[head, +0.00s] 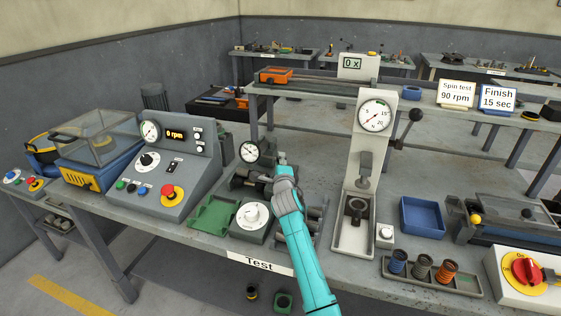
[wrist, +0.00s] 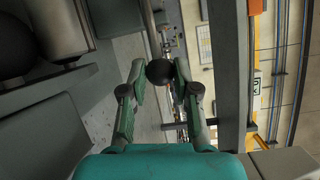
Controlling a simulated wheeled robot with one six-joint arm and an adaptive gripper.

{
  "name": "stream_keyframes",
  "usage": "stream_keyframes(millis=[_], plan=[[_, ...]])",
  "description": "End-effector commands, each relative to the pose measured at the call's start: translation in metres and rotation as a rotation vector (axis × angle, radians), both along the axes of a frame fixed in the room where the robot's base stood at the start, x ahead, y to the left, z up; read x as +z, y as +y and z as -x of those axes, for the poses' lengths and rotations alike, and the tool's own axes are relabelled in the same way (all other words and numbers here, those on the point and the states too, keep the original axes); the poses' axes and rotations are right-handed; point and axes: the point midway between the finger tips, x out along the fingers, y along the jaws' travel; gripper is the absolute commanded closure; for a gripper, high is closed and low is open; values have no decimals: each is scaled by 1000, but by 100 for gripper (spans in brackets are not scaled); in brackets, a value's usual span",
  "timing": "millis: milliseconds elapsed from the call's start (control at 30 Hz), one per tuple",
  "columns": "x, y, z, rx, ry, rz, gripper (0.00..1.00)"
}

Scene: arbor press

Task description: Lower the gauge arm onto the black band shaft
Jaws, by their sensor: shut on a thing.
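Dark cylindrical parts (head: 246,180) lie below the dial, partly behind my gripper. I cannot make out a black band on them, nor whether the gauge arm touches them.
A grey dial box (head: 250,217) and a green tray (head: 213,214) stand in front of the dial. A rack of shafts (head: 313,222) is right of my arm. The arbor press (head: 352,215) stands further right, the control console (head: 165,175) to the left.

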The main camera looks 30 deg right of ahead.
Motion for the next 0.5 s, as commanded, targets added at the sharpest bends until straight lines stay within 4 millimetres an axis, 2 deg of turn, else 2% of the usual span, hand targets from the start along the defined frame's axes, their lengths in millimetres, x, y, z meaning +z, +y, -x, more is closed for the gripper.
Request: stream_keyframes(millis=[367, 400, 467, 500], plan=[[-2, 0, 0, 0, 0, 0, 100], [-2, 0, 0, 0, 1, 0, 63], [-2, 0, 0, 0, 1, 0, 48], [-2, 0, 0, 0, 1, 0, 45]])
